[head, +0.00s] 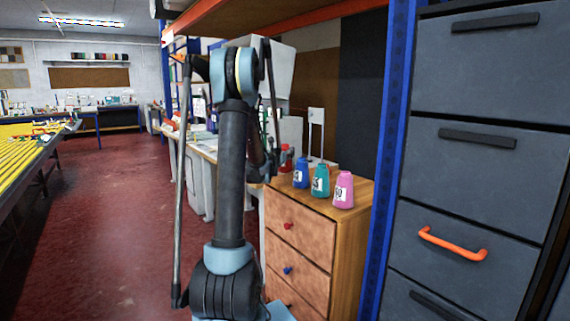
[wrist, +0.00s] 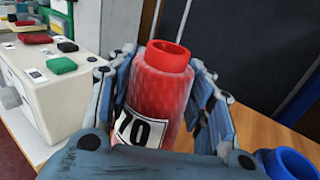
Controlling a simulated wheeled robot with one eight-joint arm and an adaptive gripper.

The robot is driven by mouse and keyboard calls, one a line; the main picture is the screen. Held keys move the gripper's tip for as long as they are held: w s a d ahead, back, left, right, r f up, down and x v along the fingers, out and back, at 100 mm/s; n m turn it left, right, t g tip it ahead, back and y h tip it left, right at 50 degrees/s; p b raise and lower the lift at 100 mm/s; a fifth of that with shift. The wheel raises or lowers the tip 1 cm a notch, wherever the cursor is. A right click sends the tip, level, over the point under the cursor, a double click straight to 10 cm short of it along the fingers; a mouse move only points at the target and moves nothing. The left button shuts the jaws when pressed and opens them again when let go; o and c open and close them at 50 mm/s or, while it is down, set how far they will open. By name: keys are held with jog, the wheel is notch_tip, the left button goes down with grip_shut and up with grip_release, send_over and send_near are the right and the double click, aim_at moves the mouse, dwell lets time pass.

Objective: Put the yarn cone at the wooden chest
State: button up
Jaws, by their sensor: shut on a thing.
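A red yarn cone with a black-on-white number label stands upright in the wrist view (wrist: 160,85), between the fingers of my gripper (wrist: 165,95). My gripper is shut on it, with fingers on both its left and right sides. In the head view the red cone (head: 286,158) shows at the chest's far left end, partly hidden by my arm. The wooden chest (head: 305,240) has drawers with red and blue knobs. Whether the cone touches the chest top is hard to tell.
A blue cone (head: 301,173), a teal cone (head: 320,181) and a pink cone (head: 343,190) stand in a row on the chest top. A blue post (head: 391,160) and grey drawers (head: 470,180) stand to the right. A pale machine with buttons (wrist: 45,80) is left of my gripper.

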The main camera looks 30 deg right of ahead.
jog(key=shift+f, duration=1.95)
jog(key=o, duration=1.4)
